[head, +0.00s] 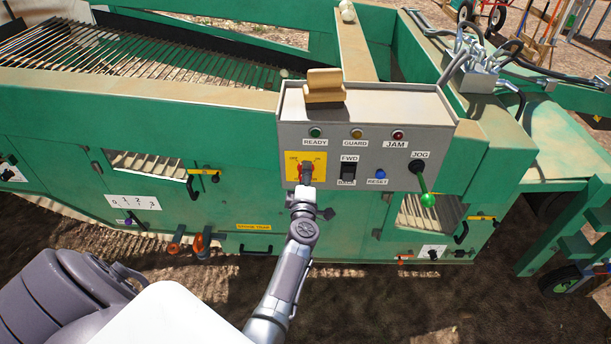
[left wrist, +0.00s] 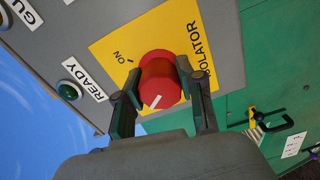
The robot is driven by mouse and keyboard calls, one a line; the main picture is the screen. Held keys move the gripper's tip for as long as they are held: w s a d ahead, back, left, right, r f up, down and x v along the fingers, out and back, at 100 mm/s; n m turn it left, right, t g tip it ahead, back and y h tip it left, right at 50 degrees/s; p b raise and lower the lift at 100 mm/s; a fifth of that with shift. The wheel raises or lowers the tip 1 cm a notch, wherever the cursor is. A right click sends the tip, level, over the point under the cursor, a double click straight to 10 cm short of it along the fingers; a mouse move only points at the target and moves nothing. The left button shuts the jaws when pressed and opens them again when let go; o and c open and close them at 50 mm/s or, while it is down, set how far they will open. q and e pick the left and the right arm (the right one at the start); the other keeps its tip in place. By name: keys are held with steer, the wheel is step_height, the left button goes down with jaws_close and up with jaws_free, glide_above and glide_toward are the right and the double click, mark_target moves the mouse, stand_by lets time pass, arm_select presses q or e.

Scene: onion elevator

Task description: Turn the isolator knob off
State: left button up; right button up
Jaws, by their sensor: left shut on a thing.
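The red isolator knob (left wrist: 162,80) sits on a yellow plate (left wrist: 112,50) marked ON and ISOLATOR in the left wrist view. A short white line marks its face; I cannot tell which label it points to. My left gripper (left wrist: 165,100) has one finger on each side of the knob and is shut on it. In the head view, the left gripper (head: 305,184) reaches up to the yellow plate (head: 291,161) on the grey control panel (head: 385,110) and hides much of the knob. My right gripper is not in view.
The panel also has READY (head: 315,132), GUARD and JAM lamps, a FWD switch (head: 348,172), a blue RESET button (head: 380,173) and a green-tipped JOG lever (head: 427,199). The green machine (head: 230,125) stands behind bare soil.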

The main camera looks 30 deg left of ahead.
arm_select(q)
steer(key=shift+f+n, duration=0.1)
steer(key=shift+n, duration=0.7)
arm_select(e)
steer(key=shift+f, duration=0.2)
arm_select(q)
steer(key=o, duration=1.1)
steer(key=shift+o, duration=0.2)
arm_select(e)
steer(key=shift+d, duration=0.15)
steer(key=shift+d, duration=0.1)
